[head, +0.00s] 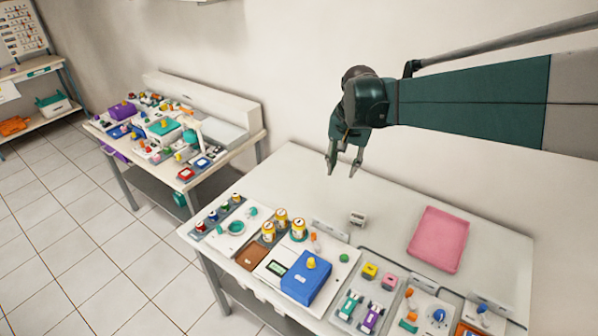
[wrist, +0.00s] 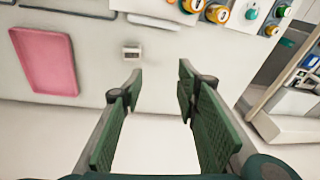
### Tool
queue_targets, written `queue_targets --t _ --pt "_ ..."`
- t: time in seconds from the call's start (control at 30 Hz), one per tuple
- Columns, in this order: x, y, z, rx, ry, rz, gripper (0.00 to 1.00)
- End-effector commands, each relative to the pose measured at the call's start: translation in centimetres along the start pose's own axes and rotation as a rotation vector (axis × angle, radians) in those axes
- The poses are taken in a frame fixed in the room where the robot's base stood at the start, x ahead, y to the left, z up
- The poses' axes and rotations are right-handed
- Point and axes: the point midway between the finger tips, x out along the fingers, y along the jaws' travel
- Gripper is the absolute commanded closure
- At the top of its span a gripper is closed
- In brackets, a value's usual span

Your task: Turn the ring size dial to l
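My gripper (head: 342,168) hangs above the back of the near table, open and empty. In the wrist view its two green fingers (wrist: 160,82) stand apart with nothing between them. A blue round knob (head: 438,315) sits on a white panel at the table's front right, well away from my gripper. It may be the ring size dial, but its markings are too small to read. A teal round part (head: 236,227) sits on another white panel at the left. I cannot tell which letter any dial points to.
A pink tray (head: 439,239) lies at the back right, with a small white block (head: 357,219) to its left. Yellow-and-white jars (head: 298,229) and a blue box (head: 306,278) stand along the front. The table's back middle is clear. A second cluttered bench (head: 225,150) stands at the left.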

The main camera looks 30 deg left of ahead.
Motion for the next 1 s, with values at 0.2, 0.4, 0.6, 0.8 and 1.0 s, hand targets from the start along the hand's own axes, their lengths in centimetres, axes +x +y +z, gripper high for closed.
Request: queue_targets --t 0.2,0.4,0.6,0.8,1.0 --pt "3.4 -6.0 0.1 -0.018 -0.036 0.009 0.68" --pt "6.6 -11.3 0.9 -0.031 -0.067 0.020 0.68" --pt "10.0 -16.5 2.3 -0.044 -0.096 0.035 0.68" --pt "13.7 -21.5 4.2 -0.058 -0.124 0.051 0.68" --pt "17.2 -26.2 6.6 -0.072 -0.150 0.069 0.68"
